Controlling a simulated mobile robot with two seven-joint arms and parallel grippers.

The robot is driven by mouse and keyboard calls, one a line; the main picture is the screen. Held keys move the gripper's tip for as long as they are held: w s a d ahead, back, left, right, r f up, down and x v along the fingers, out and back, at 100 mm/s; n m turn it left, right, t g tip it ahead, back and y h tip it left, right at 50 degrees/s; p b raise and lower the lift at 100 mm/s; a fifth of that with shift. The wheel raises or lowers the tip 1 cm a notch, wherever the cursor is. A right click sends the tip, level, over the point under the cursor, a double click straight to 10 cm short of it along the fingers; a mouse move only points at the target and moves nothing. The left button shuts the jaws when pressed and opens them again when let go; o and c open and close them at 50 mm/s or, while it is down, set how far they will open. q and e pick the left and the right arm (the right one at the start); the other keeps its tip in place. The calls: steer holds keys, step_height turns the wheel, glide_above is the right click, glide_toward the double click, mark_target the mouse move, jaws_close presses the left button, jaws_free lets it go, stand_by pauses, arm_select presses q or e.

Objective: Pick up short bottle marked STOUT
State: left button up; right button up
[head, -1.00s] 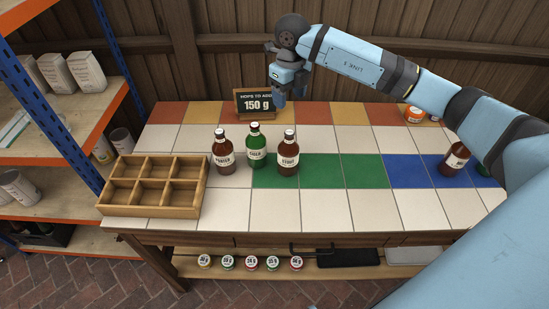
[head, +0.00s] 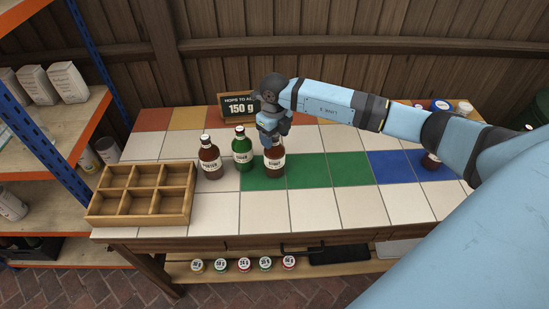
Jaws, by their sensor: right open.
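The short brown bottle marked STOUT (head: 274,165) stands upright on the tiled table, the rightmost of a row of three bottles. My right gripper (head: 273,143) is directly above it, pointing down, with its fingers around or just in front of the bottle's neck and cap, which are hidden. It is open; I cannot tell whether it touches the bottle. My left gripper is not in view.
A green bottle (head: 242,152) stands close left of the stout bottle, and a brown PORTER bottle (head: 209,160) beyond it. An empty wooden crate (head: 142,218) with compartments sits at the left. Tiles at front right are clear.

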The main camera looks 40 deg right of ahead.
jaws_close()
steer(key=shift+w, duration=0.1)
stand_by(0.4)
